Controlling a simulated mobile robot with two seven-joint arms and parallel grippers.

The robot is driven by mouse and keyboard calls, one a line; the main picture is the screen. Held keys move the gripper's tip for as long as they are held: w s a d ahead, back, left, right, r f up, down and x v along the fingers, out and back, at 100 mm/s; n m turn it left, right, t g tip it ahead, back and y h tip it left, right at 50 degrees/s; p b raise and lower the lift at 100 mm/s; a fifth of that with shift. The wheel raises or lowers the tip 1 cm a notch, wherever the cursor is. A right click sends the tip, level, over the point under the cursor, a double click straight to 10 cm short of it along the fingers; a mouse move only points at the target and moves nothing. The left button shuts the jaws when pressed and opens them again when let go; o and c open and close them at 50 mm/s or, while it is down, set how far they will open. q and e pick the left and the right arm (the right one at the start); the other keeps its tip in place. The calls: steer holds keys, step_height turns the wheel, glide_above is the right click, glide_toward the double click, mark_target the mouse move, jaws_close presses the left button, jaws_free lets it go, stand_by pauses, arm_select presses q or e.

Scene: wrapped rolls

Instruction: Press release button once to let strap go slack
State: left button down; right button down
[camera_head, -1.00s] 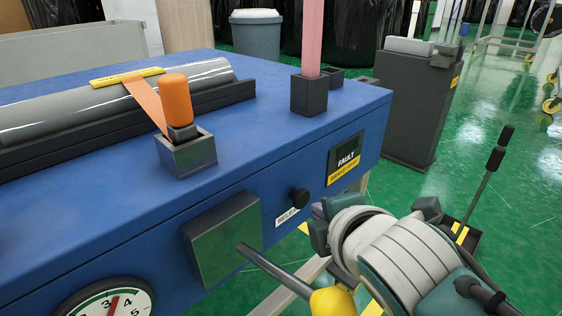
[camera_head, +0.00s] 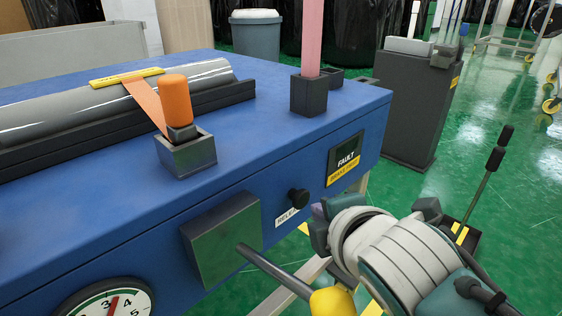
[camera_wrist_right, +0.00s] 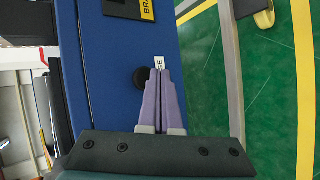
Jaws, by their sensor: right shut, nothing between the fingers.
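The release button (camera_head: 298,198) is a black knob on the front face of the blue machine (camera_head: 110,240), beside a white label (camera_head: 290,216) partly hidden by my arm. In the right wrist view the black button (camera_wrist_right: 142,77) lies just left of my fingertips. My right gripper (camera_head: 318,212) is shut and empty, close to the button; its purple fingers (camera_wrist_right: 159,75) are together in the wrist view. I cannot tell whether they touch the button. The orange strap (camera_head: 147,105) runs from the grey wrapped roll (camera_head: 60,110) to an orange-handled lever (camera_head: 176,105) and looks straight. My left gripper is not in view.
A FAULT panel (camera_head: 345,158) is right of the button. A pressure gauge (camera_head: 108,306) is at lower left. A dark cabinet (camera_head: 408,110) stands behind on the green floor.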

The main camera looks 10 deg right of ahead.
stand_by(0.7)
steer(key=shift+w+a, duration=0.1)
steer(key=shift+w+a, duration=0.2)
steer(key=shift+w, duration=0.05)
steer(key=shift+w+a, duration=0.15)
steer(key=shift+w, duration=0.05)
stand_by(0.5)
steer(key=shift+w+a+b, duration=0.4)
steer(key=shift+w+b, duration=0.1)
steer(key=shift+b, duration=0.2)
stand_by(0.5)
stand_by(0.4)
steer(key=shift+s+d+r+p, duration=0.15)
steer(key=shift+s+d+p, duration=0.35)
steer(key=shift+p, duration=0.3)
steer(key=shift+s+d+p, duration=0.25)
steer(key=shift+s+p, duration=0.1)
steer(key=shift+s, duration=0.15)
